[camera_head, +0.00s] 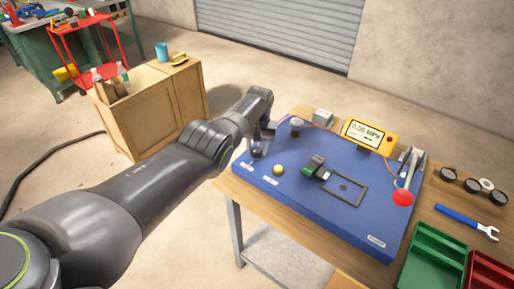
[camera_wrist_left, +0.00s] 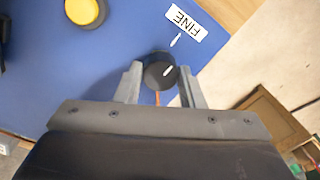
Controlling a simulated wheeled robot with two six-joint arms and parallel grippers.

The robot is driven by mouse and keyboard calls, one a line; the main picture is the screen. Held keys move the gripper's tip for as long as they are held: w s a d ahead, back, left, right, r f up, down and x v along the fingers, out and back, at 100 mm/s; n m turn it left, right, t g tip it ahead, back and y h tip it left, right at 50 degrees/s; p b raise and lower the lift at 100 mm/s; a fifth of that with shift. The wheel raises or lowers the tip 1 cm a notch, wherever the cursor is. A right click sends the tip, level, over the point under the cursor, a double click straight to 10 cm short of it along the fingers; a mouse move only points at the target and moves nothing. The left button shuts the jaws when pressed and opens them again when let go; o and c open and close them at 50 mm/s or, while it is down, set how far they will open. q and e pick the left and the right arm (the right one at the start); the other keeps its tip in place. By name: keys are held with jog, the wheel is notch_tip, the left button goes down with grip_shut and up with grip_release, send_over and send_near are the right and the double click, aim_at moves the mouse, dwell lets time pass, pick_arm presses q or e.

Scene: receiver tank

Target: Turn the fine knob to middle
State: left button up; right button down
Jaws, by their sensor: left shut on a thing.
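The fine knob (camera_wrist_left: 162,62) is a round dark knob with a white line on its top. In the left wrist view it sits on the blue board beside the white "FINE" label (camera_wrist_left: 186,19). Its white line slants toward the upper right, and a white tick lies on the board between knob and label. My left gripper (camera_wrist_left: 159,72) has one finger on each side of the knob and is shut on it. In the head view the left gripper (camera_head: 262,138) is at the board's left corner, partly hiding the knob. My right gripper is not in view.
The blue board (camera_head: 330,220) lies on a wooden table. It carries a yellow button (camera_head: 278,170), a lever with a red ball (camera_head: 403,198), a yellow pressure display (camera_head: 369,131) and a black frame (camera_head: 346,188). A wrench (camera_head: 466,221) and green bin (camera_head: 432,258) are at right.

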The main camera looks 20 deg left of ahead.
aim_at(258, 149)
pick_arm(q)
jog(key=shift+n, duration=0.4)
jog(key=o, duration=1)
jog(key=shift+r, duration=0.1)
notch_tip(258, 149, up, 6)
jog(key=p, duration=0.2)
jog(key=shift+d+p, duration=0.1)
jog(key=shift+p, duration=0.25)
notch_tip(258, 149, up, 11)
jog(key=b, duration=0.1)
jog(key=shift+d+r, duration=0.15)
jog(key=shift+d, duration=0.05)
jog(key=shift+w, duration=0.1)
